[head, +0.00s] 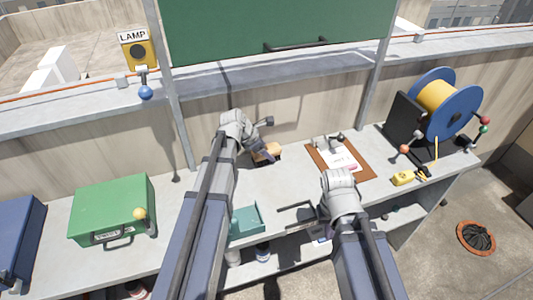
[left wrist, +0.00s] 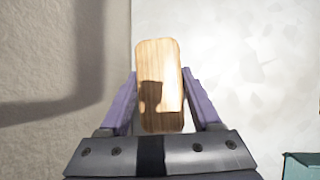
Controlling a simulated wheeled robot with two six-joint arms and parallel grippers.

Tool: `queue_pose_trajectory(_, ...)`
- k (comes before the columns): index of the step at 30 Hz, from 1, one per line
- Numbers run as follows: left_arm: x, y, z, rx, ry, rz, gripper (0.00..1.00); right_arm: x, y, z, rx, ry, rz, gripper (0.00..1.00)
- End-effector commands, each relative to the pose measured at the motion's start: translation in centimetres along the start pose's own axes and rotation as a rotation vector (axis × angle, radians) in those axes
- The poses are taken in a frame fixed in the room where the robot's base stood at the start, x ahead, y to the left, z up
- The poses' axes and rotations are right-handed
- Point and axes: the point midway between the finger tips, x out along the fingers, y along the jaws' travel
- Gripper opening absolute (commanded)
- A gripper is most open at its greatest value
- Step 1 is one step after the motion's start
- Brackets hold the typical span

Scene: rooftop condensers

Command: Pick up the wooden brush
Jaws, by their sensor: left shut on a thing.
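The wooden brush (head: 272,151) is near the back of the grey bench, partly hidden by my left gripper (head: 262,152). In the left wrist view the brush's pale wooden block (left wrist: 160,60) stands lengthwise between the two purple fingers of my left gripper (left wrist: 159,78), which are shut on its sides. Its bristles are not visible. I cannot tell whether the brush is touching the bench. My right gripper (head: 281,221) is over the bench's front edge, its two dark fingers apart and empty.
A teal tray (head: 247,219) lies at the front, also at the left wrist view's corner (left wrist: 302,166). A clipboard (head: 341,159) lies right of the brush. A green case (head: 113,209) stands left, a blue cable reel (head: 447,103) right. A wall runs behind the bench.

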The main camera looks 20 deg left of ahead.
Motion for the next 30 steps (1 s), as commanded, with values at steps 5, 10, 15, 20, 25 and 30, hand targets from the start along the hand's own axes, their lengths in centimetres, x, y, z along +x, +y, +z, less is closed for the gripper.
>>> queue_pose_trajectory(5,0.0,0.0,0.0,0.000,0.000,0.000,0.04,0.0,0.0,0.0,0.000,0.000,0.000,0.00)
queue_pose_trajectory(10,-0.2,0.0,0.1,0.000,0.000,0.000,0.04,-0.3,0.0,0.0,0.000,0.000,0.000,0.00)
queue_pose_trajectory(15,-1.2,0.2,0.7,0.000,0.000,0.000,0.00,-1.4,0.1,0.1,0.000,0.000,0.000,0.00)
queue_pose_trajectory(20,-2.8,0.5,1.7,0.000,0.000,0.000,0.00,-3.3,0.3,0.2,0.000,0.000,0.000,0.00)
queue_pose_trajectory(25,-5.0,0.8,3.1,0.000,0.000,0.000,0.00,-5.9,0.6,0.3,0.000,0.000,0.000,0.00)
queue_pose_trajectory(30,-7.2,1.2,4.4,0.000,0.000,0.000,0.00,-8.5,0.8,0.5,0.000,0.000,0.000,0.00)
